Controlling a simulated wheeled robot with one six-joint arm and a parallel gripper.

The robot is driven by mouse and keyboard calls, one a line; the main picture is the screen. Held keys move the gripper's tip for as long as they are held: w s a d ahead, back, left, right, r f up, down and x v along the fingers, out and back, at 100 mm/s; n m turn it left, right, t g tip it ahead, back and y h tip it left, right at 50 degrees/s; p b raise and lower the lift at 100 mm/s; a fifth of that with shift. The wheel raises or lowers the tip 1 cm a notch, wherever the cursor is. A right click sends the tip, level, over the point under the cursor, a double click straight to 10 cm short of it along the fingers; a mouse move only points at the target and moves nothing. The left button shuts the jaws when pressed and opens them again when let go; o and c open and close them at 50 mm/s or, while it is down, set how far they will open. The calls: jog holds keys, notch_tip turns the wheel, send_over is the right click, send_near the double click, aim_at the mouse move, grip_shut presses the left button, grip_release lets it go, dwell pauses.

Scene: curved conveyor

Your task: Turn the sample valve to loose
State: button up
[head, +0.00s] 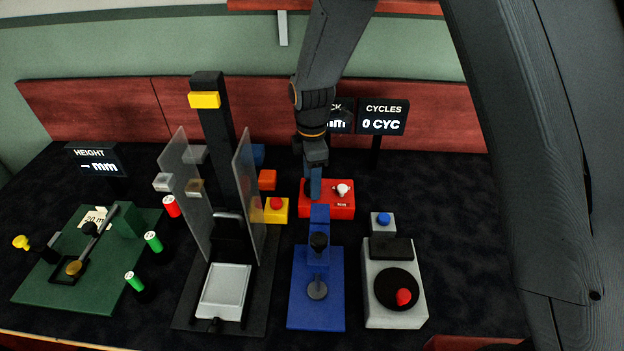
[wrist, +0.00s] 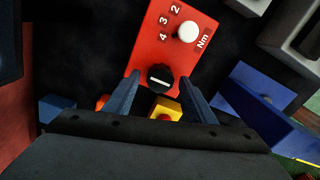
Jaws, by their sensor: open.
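A red box (head: 330,210) stands at the middle back of the table and also shows in the wrist view (wrist: 200,58). It carries a black knob (wrist: 159,78) with a white pointer line, and a white round knob (wrist: 188,32) beside the figures 2, 3, 4 and "Nm". My gripper (head: 315,190) points down over the left part of the box. In the wrist view its two blue fingers (wrist: 160,82) are apart, one on each side of the black knob; contact is not visible. No label reading "sample valve" or "loose" is legible, so I cannot tell which part is the valve.
A yellow box with a red button (head: 276,204) stands close left of the red box. A blue press-like stand (head: 316,300) is in front, with a grey unit (head: 394,315) to its right. A clear-guarded column (head: 215,130) and a green fixture (head: 90,285) stand left.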

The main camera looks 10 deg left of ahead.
jog(key=shift+r+b, duration=0.8)
jog(key=shift+r, duration=3.15)
jog(key=s+d+m, duration=0.8)
jog(key=d+m, duration=0.3)
jog(key=d, duration=0.2)
jog(key=s+d+r+m, duration=0.1)
jog(key=s+d+m, duration=0.8)
jog(key=d, duration=0.4)
jog(key=shift+r+m+t, duration=0.3)
jog(key=shift+m, duration=0.6)
jog(key=shift+d, duration=0.1)
